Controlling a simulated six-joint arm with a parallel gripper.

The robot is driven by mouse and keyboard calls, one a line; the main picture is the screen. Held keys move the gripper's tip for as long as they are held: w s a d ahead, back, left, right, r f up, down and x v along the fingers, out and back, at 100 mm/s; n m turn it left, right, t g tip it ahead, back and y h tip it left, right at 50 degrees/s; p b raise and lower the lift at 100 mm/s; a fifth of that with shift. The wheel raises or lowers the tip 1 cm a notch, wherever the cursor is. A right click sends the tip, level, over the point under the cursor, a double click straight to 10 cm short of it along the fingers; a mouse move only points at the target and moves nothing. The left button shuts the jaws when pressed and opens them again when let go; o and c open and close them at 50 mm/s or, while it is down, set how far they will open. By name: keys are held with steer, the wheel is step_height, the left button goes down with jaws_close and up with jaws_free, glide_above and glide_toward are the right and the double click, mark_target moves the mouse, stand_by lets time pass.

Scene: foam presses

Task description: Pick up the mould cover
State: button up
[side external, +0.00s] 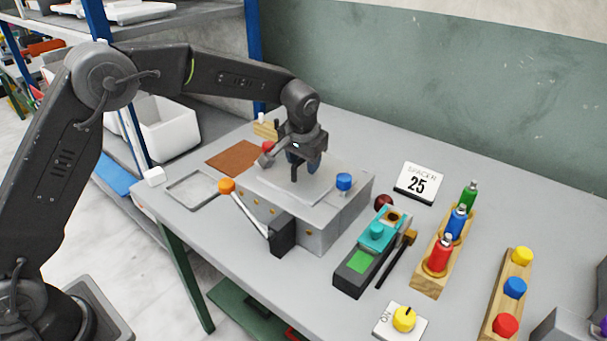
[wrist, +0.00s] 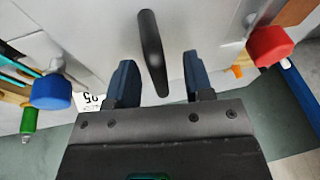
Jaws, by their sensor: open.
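The mould cover (side external: 312,190) is a flat light grey plate on top of the grey press block (side external: 325,235). The wrist view also shows the cover (wrist: 90,20), with a black bar handle (wrist: 152,50) standing out near its middle. My gripper (side external: 297,170) is above the cover, pointing down, and hides part of it in the side view. In the wrist view my gripper (wrist: 160,68) is open, its two blue fingers on either side of the handle with gaps to both. I cannot tell how far down the handle the fingertips reach.
A blue knob (side external: 343,181) and a red knob (side external: 267,147) flank the cover. An orange-tipped lever (side external: 227,186) stands at the block's front. A shallow grey tray (side external: 172,196) and brown mat (side external: 233,157) lie left. A teal device (side external: 377,233) and bottle rack (side external: 431,283) stand right.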

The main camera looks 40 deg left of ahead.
jaws_close()
stand_by(0.3)
steer(key=shift+r, duration=0.2)
